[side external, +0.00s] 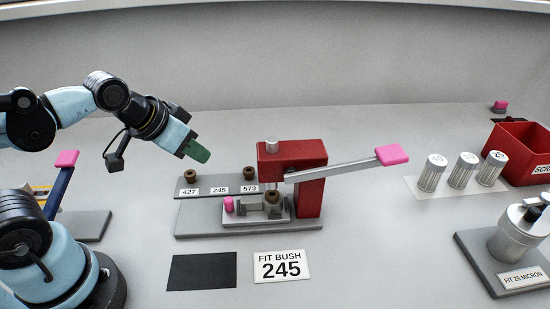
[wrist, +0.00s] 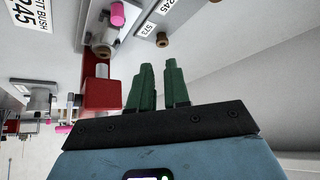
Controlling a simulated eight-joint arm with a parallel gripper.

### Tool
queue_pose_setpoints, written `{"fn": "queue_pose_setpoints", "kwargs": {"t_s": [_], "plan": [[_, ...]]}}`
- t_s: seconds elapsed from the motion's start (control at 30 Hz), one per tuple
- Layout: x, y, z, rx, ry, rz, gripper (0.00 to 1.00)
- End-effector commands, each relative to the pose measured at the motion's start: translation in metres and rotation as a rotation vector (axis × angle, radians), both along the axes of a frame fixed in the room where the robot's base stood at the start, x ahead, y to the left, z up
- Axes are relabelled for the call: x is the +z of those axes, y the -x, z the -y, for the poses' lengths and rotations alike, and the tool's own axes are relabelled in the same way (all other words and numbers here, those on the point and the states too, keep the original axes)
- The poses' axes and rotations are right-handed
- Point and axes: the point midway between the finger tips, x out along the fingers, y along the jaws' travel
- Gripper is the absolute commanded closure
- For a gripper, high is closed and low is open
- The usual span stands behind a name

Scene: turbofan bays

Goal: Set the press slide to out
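The red press (side external: 312,195) stands mid-table on a grey base, and shows upside down in the wrist view (wrist: 101,94). Its low grey slide (side external: 250,209) has a pink knob (side external: 228,204) at its left end; the knob also shows in the wrist view (wrist: 117,14). A brown bush (side external: 272,197) sits at the slide's right part, below the press ram (side external: 271,146). My gripper (side external: 198,151) is in the air, up and left of the press. In the wrist view its green fingers (wrist: 159,70) are apart with nothing between them.
The press lever (side external: 335,170) reaches right to a raised pink handle (side external: 391,155). Brown bushes (side external: 190,176) (side external: 248,173) stand on a rack labelled 427, 245, 573, behind the slide. A black mat (side external: 202,271) and a "FIT BUSH 245" card (side external: 282,266) lie in front.

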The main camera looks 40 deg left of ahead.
Motion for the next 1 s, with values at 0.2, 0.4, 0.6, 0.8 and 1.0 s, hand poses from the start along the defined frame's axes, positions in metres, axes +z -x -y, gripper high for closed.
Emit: {"fn": "queue_pose_setpoints", "kwargs": {"t_s": [0.2, 0.4, 0.6, 0.8, 1.0], "plan": [[0.009, -0.008, 0.015, -0.129, -0.050, -0.163, 0.54], [0.016, -0.016, 0.037, -0.324, -0.114, -0.395, 0.54], [0.020, -0.020, 0.051, -0.462, -0.150, -0.552, 0.54], [0.018, -0.021, 0.055, -0.501, -0.159, -0.599, 0.54], [-0.001, -0.021, 0.055, -0.501, -0.158, -0.598, 0.54]]}}
